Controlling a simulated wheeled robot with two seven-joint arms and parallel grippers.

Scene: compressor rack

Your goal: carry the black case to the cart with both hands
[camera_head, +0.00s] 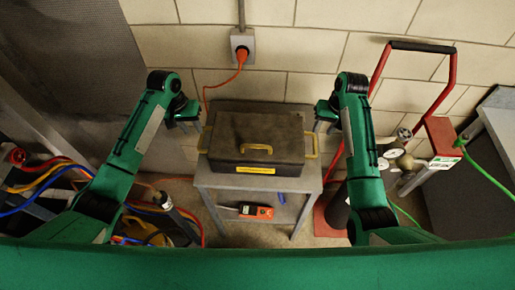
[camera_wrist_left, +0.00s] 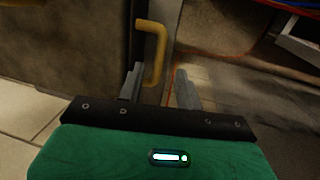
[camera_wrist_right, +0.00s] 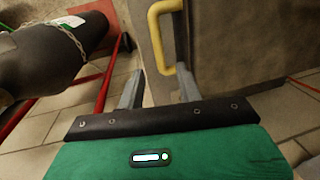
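The black case (camera_head: 257,138) sits flat on a small grey stand (camera_head: 256,183), with a yellow handle on its front and one at each end. My left gripper (camera_head: 187,122) is open by the case's left end. In the left wrist view, the left end handle (camera_wrist_left: 158,52) reaches down between the open fingers (camera_wrist_left: 159,88). My right gripper (camera_head: 328,120) is open by the right end. In the right wrist view, the right end handle (camera_wrist_right: 165,30) shows just ahead of and partly between the open fingers (camera_wrist_right: 160,88). Neither gripper is closed on a handle. I cannot tell which thing is the cart.
An orange device (camera_head: 256,211) lies on the stand's lower shelf. A red hand truck (camera_head: 449,77) with a dark cylinder and gauges stands at the right. Coloured hoses (camera_head: 45,180) crowd the left. An outlet (camera_head: 243,43) with an orange cable is on the wall behind.

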